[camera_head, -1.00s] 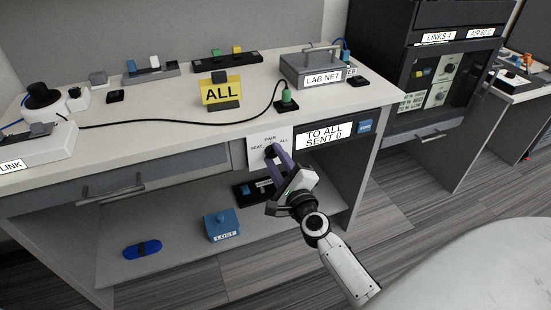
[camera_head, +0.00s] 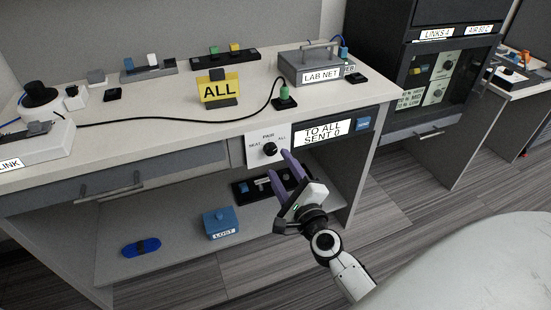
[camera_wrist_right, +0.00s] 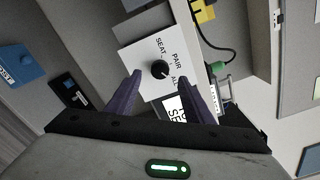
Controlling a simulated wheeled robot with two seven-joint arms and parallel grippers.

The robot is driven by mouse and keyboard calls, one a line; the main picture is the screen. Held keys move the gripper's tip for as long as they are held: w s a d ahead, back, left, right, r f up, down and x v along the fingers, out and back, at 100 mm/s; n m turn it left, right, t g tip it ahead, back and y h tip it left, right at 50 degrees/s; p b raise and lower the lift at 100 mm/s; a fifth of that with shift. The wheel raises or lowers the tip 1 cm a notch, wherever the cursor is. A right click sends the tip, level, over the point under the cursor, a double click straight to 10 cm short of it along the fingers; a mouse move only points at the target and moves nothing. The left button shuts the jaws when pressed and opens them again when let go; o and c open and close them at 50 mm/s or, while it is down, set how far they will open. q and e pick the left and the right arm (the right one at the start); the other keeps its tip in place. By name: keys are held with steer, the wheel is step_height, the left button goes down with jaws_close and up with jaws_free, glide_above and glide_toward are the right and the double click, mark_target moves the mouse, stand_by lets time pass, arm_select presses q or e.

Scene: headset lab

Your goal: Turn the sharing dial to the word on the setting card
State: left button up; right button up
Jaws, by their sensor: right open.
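The sharing dial (camera_head: 270,149) is a round black knob on a white plate (camera_head: 254,158) marked SEAT, PAIR and ALL, on the desk front. It also shows in the right wrist view (camera_wrist_right: 159,69); which word its pointer meets is too small to tell surely. The setting card (camera_head: 219,90) is yellow, reads ALL and stands on the desk top. The display (camera_head: 322,132) beside the dial reads TO ALL, SENT 0. My right gripper (camera_head: 279,163) is open and empty, its purple fingers in front of and below the dial, apart from it. My left gripper is not seen.
A green plug (camera_head: 284,101) with a black cable sits on the desk edge above the dial. The grey LAB NET box (camera_head: 311,67) stands behind it. Below, the shelf holds a blue LOST box (camera_head: 221,222) and a dark tray (camera_head: 246,191).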

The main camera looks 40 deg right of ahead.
steer(key=shift+v, duration=2.55)
